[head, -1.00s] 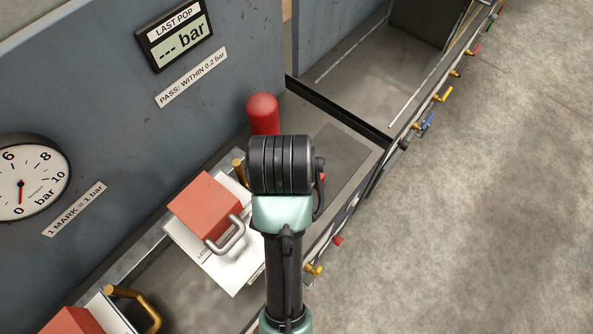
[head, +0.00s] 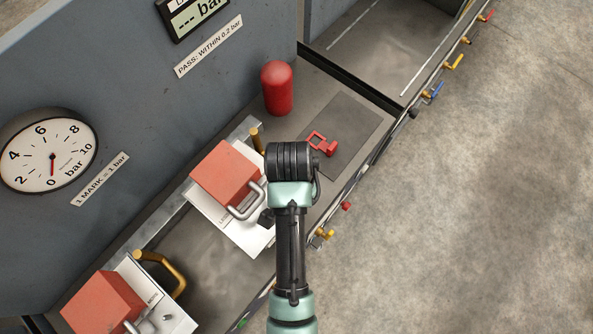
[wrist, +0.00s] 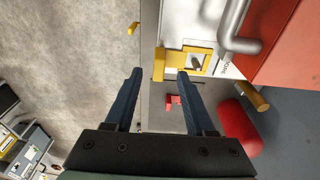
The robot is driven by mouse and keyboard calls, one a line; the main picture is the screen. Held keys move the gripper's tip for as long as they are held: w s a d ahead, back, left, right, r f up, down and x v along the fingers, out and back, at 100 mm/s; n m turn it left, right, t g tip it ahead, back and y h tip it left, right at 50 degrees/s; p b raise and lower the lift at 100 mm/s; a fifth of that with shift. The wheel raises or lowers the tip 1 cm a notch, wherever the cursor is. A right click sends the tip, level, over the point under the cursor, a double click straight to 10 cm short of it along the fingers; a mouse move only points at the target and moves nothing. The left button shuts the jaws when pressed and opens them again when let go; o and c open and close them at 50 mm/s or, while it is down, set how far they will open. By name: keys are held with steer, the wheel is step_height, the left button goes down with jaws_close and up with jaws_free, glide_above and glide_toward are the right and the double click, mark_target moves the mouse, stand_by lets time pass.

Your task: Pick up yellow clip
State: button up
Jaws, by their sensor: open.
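The yellow clip (wrist: 185,50) shows in the wrist view as a flat yellow frame with an opening, lying at the edge of a white plate (wrist: 188,22). A small grey part shows within its opening. My gripper (wrist: 160,75) is open and empty, with its two dark blue fingers apart. The right fingertip appears close to the clip's lower left side; I cannot tell whether they touch. In the head view my arm covers the clip and most of the gripper.
A red block with a grey handle (head: 227,175) stands on the plate. A red clip (head: 323,143) lies on a dark mat beside a red cylinder (head: 277,88). A brass post (head: 257,140) stands nearby.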

steer(key=shift+w+d+f+p, duration=0.15)
steer(key=shift+f+p, duration=0.25)
steer(key=shift+f, duration=1.6)
jaws_close()
